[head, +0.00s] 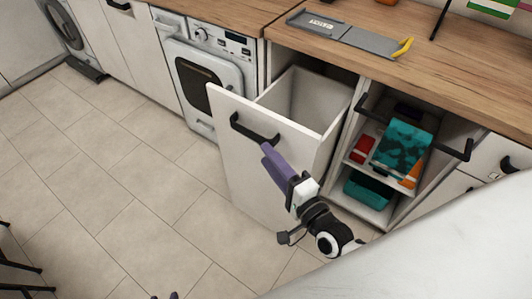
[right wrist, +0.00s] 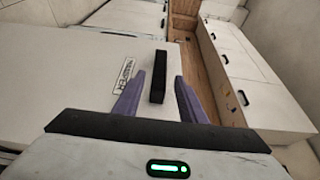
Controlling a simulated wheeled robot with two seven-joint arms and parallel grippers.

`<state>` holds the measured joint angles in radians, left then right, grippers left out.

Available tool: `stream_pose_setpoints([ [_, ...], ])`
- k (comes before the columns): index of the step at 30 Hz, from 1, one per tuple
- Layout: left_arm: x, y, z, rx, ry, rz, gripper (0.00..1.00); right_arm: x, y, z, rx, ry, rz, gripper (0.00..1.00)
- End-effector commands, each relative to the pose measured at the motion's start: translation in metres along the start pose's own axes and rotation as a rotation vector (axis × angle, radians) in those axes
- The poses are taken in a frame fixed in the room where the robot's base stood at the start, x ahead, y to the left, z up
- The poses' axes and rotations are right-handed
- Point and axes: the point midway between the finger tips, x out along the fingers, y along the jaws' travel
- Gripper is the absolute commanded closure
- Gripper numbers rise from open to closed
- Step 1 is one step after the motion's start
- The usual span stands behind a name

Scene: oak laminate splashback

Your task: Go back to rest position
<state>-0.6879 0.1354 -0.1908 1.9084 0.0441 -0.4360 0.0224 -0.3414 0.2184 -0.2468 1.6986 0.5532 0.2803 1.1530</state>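My right gripper (head: 267,150) is close to the black handle (head: 254,130) of a pulled-out white drawer (head: 232,155). In the right wrist view its purple fingers (right wrist: 159,82) stand apart, with the dark handle (right wrist: 158,72) showing between them. I cannot tell whether they touch the handle. The drawer looks empty inside, though its floor is partly hidden. Of my left gripper (head: 165,296), only small purple tips show at the bottom edge of the head view, so its opening is unclear.
An oak worktop (head: 390,65) carries a grey tray-like object (head: 345,37) with a yellow end. Right of the drawer, an open pull-out unit (head: 390,165) holds teal and red items. A white oven (head: 205,70) stands left of the drawer. The tiled floor (head: 110,190) at left is mostly clear.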

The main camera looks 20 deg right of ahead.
Motion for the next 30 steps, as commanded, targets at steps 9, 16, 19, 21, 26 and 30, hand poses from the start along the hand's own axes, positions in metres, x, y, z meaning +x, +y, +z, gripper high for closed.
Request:
stream_pose_setpoints([
  [9,0.0,0.0,-0.001,0.0,0.001,0.0,0.69,0.0,0.0,0.0,0.0,0.0,0.0,0.62],
  [16,0.0,0.0,-0.001,0.0,0.002,0.0,0.69,-0.006,0.01,0.007,-0.072,-0.019,0.038,0.62],
  [19,0.0,0.0,-0.001,0.0,0.002,0.0,0.69,-0.025,0.035,0.022,-0.277,-0.08,0.136,0.62],
  [21,0.0,0.0,-0.001,0.0,0.002,0.0,0.69,-0.047,0.06,0.035,-0.49,-0.156,0.23,0.62],
  [26,0.0,0.0,-0.002,0.0,0.003,0.0,0.69,-0.108,0.114,0.052,-0.986,-0.385,0.422,0.62],
  [30,0.0,0.0,-0.002,0.001,0.003,0.0,0.69,-0.152,0.143,0.052,-1.283,-0.568,0.525,0.62],
])
